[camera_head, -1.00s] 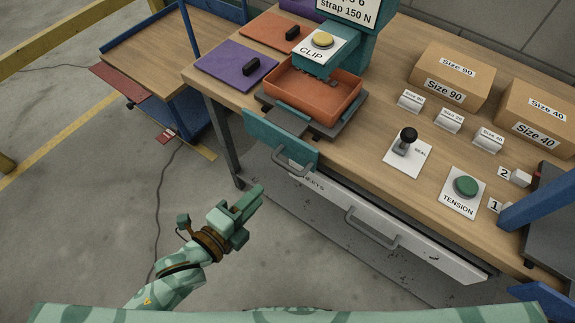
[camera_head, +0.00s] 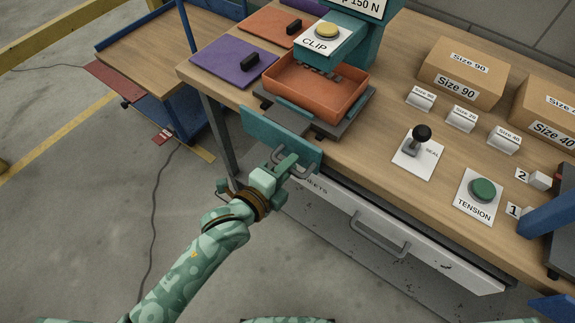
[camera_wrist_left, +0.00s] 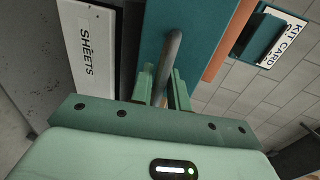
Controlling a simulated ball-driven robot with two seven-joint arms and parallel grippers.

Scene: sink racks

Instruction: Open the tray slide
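The tray slide has a teal front panel (camera_head: 262,132) with a grey bar handle (camera_head: 305,166). Its orange tray (camera_head: 318,88) sits on a dark base on the bench, under the teal clip press. My left gripper (camera_head: 284,166) is at the handle in front of the panel. In the left wrist view the handle bar (camera_wrist_left: 170,58) passes between the two green fingers (camera_wrist_left: 163,88), which stand apart on either side of it, with a small gap showing. The panel (camera_wrist_left: 200,30) is just beyond. My right gripper is not in view.
A white drawer (camera_head: 400,245) marked SHEETS, with its own handle, is below the bench top, right of the panel. The clip press (camera_head: 350,40) stands over the tray. A black-knobbed lever (camera_head: 420,140) and green TENSION button (camera_head: 484,190) are on the bench.

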